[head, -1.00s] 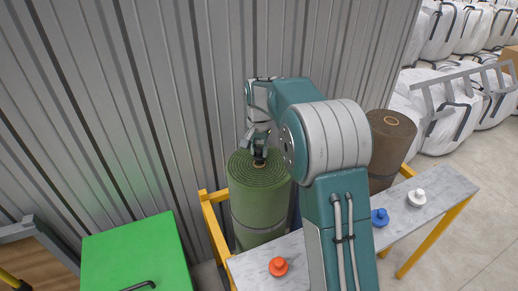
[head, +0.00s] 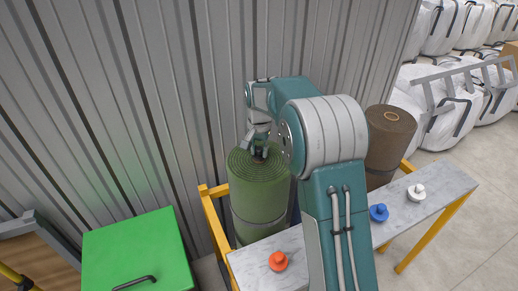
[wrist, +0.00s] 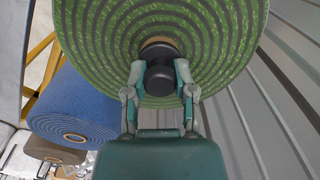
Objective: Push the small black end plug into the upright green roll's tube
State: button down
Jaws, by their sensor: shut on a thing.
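The green roll (head: 258,190) stands upright in a yellow frame at the middle of the head view. Its spiral top end (wrist: 215,50) fills the upper part of the wrist view. My gripper (wrist: 160,78) is shut on the small black end plug (wrist: 158,74), with one finger on each side of its knob. The plug is at the centre of the roll's top, over the tube's tan rim. Part of the tan rim shows beside the plug; how deep the plug sits cannot be told. In the head view my gripper (head: 260,148) is at the roll's top and partly hides the plug.
A brown roll (head: 388,140) stands at the right, and a blue roll (wrist: 75,105) shows in the wrist view. Orange (head: 278,261), blue (head: 379,213) and white (head: 416,194) plugs lie on the grey shelf (head: 443,190). A corrugated wall (head: 130,90) is close behind.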

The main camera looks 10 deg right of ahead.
aim_at(259, 148)
jog(key=shift+f, duration=0.2)
jog(key=shift+c, duration=1.8)
grip_release()
notch_tip(259, 148, up, 11)
jog(key=shift+f, duration=0.1)
jog(key=shift+r, duration=0.55)
